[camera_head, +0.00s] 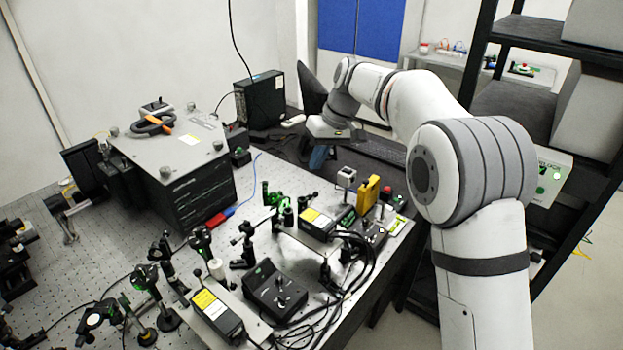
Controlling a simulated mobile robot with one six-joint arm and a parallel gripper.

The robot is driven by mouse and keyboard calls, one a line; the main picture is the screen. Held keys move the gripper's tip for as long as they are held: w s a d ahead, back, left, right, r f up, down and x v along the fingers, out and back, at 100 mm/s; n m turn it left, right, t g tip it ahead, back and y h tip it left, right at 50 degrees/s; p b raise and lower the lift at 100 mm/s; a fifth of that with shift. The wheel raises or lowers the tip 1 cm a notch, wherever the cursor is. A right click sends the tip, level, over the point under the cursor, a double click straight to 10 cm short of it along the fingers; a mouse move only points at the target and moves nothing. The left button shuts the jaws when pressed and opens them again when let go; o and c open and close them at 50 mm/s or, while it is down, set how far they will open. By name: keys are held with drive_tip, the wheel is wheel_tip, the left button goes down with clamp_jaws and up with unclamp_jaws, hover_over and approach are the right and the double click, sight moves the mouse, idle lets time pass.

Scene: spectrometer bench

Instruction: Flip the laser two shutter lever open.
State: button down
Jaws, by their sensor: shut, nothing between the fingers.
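Two black laser boxes with yellow labels are on the bench: one at the near edge (218,315) and one further back (322,222). I cannot tell which is laser two, and no shutter lever can be made out clearly on either. My gripper (318,158) is small in view at the end of my arm, beyond the back right of the bench equipment. Its fingers point down, with a bluish part showing at the tip. It is shut and empty, apart from both laser boxes.
A yellow block (368,193), a red button (386,193) and a white cube on a post (346,177) stand near the back right. Optic mounts (146,277) crowd the front left. A large grey-topped box (170,150) stands behind.

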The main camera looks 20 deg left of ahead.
drive_tip(key=v, duration=0.3)
drive_tip(key=shift+w+d+r, duration=0.1)
drive_tip(key=shift+w, duration=0.05)
idle(0.3)
